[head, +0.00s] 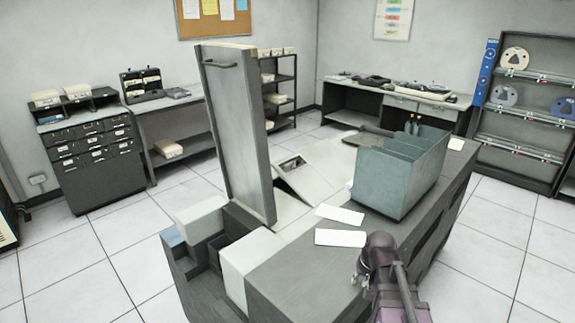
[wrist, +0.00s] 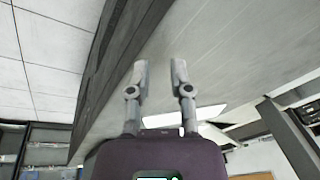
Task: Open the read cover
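A tall grey cover panel (head: 237,135) stands nearly upright on the card machine (head: 320,270), with a dark bar handle (head: 221,64) near its top. I take this panel to be the read cover. Beside its foot, the machine shows pale sloped surfaces and a small opening (head: 290,164). My gripper (head: 358,276) is over the machine's near right top, well apart from the panel and handle. In the wrist view my gripper (wrist: 159,70) has its two fingers spread with nothing between them, above the grey machine top (wrist: 225,60).
Two white cards (head: 340,215) (head: 340,238) lie on the machine top near my gripper. A grey-green open bin (head: 385,180) stands behind them. White and blue blocks (head: 202,220) are at the machine's left end. Tiled floor (head: 80,260) is clear to the left.

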